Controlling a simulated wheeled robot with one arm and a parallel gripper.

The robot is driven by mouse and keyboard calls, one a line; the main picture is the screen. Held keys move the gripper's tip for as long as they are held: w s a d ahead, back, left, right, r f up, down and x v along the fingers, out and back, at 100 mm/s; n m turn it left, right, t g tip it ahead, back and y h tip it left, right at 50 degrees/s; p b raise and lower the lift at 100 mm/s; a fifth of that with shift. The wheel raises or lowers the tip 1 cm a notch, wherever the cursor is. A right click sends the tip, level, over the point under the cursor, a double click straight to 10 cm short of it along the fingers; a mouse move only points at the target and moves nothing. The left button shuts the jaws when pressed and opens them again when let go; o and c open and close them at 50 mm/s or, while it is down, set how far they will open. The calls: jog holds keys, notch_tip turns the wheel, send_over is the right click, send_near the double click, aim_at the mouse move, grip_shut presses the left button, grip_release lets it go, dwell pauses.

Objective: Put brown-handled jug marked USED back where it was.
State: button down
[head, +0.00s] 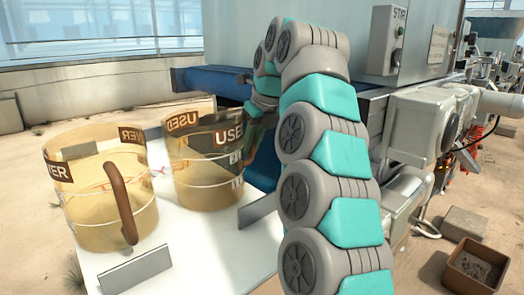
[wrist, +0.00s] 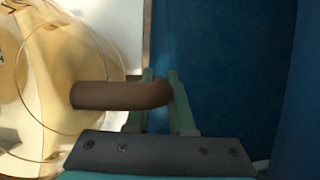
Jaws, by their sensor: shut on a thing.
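The jug marked USED (head: 205,165) is clear and yellowish, with dark label bands. It is upright over the white board, at its far right part; I cannot tell whether its base touches. Its brown handle (wrist: 115,95) crosses the wrist view, with the jug body (wrist: 60,85) at left. My gripper (wrist: 160,85) is shut on the outer part of this handle. In the head view my gripper (head: 256,132) is at the jug's right side, partly hidden by my arm, and the handle is mostly hidden.
A second brown-handled jug, its label ending in VER (head: 85,205), stands left on the white board (head: 200,262). Small upright grey plates stand at the board's front (head: 135,270) and right (head: 258,209). A blue conveyor (head: 215,82) and grey machine (head: 425,110) are behind and right.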

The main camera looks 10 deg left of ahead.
jog(key=shift+a, duration=0.1)
jog(key=c, duration=0.8)
grip_release()
jog(key=shift+r, duration=0.1)
